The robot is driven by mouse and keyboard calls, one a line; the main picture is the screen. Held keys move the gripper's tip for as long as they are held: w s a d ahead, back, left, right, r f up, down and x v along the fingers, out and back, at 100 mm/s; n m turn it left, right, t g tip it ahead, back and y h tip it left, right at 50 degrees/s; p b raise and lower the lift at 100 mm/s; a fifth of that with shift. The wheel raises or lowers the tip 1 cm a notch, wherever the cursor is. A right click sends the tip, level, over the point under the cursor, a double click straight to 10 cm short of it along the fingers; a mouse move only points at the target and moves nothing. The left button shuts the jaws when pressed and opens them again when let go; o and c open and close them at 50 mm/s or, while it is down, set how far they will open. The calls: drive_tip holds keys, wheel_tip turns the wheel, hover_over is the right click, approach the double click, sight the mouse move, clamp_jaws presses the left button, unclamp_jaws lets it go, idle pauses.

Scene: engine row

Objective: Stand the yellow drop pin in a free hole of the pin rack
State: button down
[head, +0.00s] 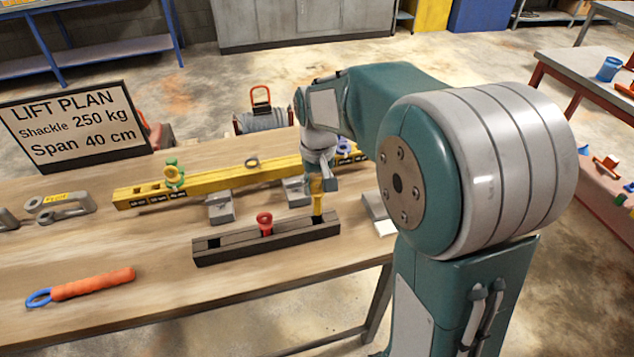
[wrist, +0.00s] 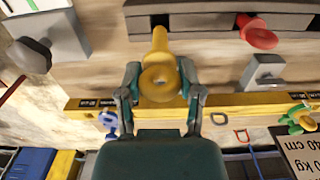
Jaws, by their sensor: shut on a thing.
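My gripper (head: 322,182) is shut on the yellow drop pin (head: 317,206), above the right end of the dark pin rack (head: 228,254). In the wrist view my gripper (wrist: 161,84) has its fingers on both sides of the pin's ring head (wrist: 159,84). The pin's shank (wrist: 159,42) points to the rack, its lower end at a dark hole. I cannot tell whether the tip is inside the hole. A red pin (head: 265,222) stands in the rack's middle. The rack's left hole (head: 214,243) looks empty.
An orange-handled tool (head: 92,284) lies at front left. Grey shackles (head: 62,206) and a lift plan sign (head: 72,125) are at left. The front-left table is mostly clear.

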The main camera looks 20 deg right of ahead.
sight(317, 205)
drive_tip(key=shift+f, duration=3.3)
drive_tip(key=shift+c, duration=0.8)
unclamp_jaws()
wheel_tip(317, 205, up, 12)
drive_tip(key=s+r+t, duration=0.3)
drive_tip(key=s+t, duration=0.2)
drive_tip(key=s, duration=1.6)
drive_tip(key=shift+t, duration=0.3)
